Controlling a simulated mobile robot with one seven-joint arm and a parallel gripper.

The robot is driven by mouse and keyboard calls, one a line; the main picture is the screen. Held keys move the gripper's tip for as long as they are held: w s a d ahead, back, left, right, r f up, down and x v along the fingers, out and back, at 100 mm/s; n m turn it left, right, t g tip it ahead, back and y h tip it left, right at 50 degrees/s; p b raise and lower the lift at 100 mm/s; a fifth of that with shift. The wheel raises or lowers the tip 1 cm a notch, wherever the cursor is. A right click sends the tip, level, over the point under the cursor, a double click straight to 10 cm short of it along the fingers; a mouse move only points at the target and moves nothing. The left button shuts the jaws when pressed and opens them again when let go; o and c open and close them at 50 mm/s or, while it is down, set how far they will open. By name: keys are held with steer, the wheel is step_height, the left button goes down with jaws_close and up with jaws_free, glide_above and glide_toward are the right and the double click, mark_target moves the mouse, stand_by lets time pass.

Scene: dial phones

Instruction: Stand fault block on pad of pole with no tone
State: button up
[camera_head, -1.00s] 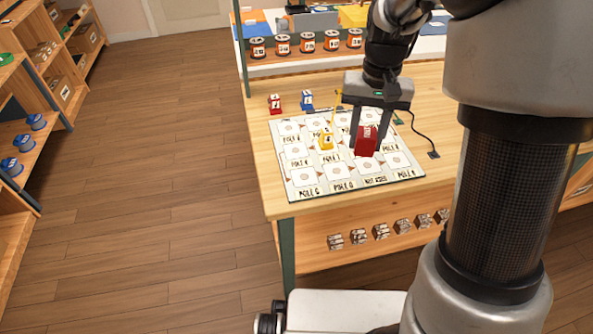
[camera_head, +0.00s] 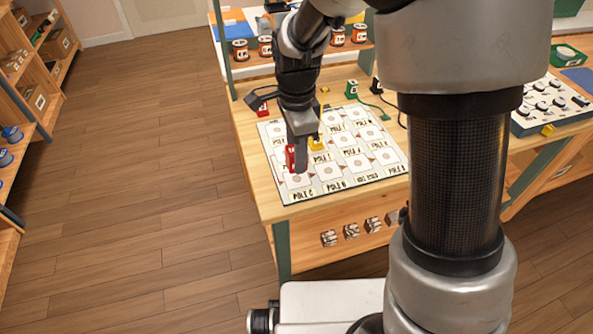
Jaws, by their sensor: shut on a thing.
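My gripper (camera_head: 298,160) is shut on a red block (camera_head: 290,158), the likely fault block, over the left side of the white pole board (camera_head: 328,193). One finger hides part of the block. The block is near the pad above the POLE G label (camera_head: 303,195); I cannot tell whether it touches the board. The board has rows of square pads with printed pole labels, most too small to read surely.
A switch panel (camera_head: 550,105) lies to the right. Most pads at the board's right are bare.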

steer(key=shift+f+b, duration=0.45)
steer(key=shift+f, duration=1.9)
steer(key=shift+f, duration=0.15)
steer(key=o, duration=1.1)
step_height(320, 180, up, 13)
steer(key=p, duration=0.2)
steer(key=shift+d+f+p, duration=0.1)
steer(key=shift+f+p, duration=0.1)
steer(key=shift+p, duration=0.1)
steer(key=s+d+r+n+t, duration=0.2)
steer(key=s+d+r+n, duration=0.2)
steer(key=s+n, duration=0.1)
steer(key=s+d+r+n+t, duration=0.1)
steer(key=s+d+r+n, duration=0.3)
steer(key=s+n, duration=0.1)
steer(key=s+d+r+n+t, duration=0.2)
steer(key=s+d+r+n, duration=0.2)
steer(key=s, duration=0.2)
steer(key=shift+s+d+r+n+t, duration=0.1)
steer(key=shift+s+d+n+t, duration=0.1)
steer(key=shift+s+n+t, duration=0.15)
